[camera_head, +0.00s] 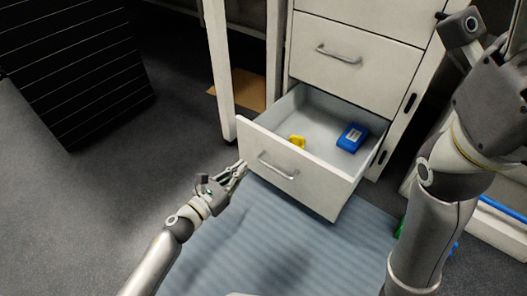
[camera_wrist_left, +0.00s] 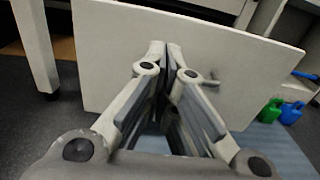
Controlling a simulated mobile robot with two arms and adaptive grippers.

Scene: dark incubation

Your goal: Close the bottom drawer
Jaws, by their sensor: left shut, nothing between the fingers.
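The bottom drawer (camera_head: 310,181) of the white cabinet is pulled out, with its front panel toward me and a metal bar handle on it. Inside lie a blue item (camera_head: 352,137) and a small yellow item (camera_head: 297,141). My left gripper (camera_head: 241,168) is shut and empty at the left end of the drawer front, left of the handle (camera_head: 278,166). In the left wrist view its closed fingertips (camera_wrist_left: 166,45) point at the white drawer front (camera_wrist_left: 110,60). I cannot tell whether they touch it. My right arm is at the right; its fingertips do not show.
The drawer above (camera_head: 345,60) is shut. A white table leg (camera_head: 218,60) stands left of the cabinet, with a brown box (camera_head: 240,90) behind it. A black slatted unit (camera_head: 75,70) is at far left. A blue striped mat (camera_head: 270,235) covers the floor in front.

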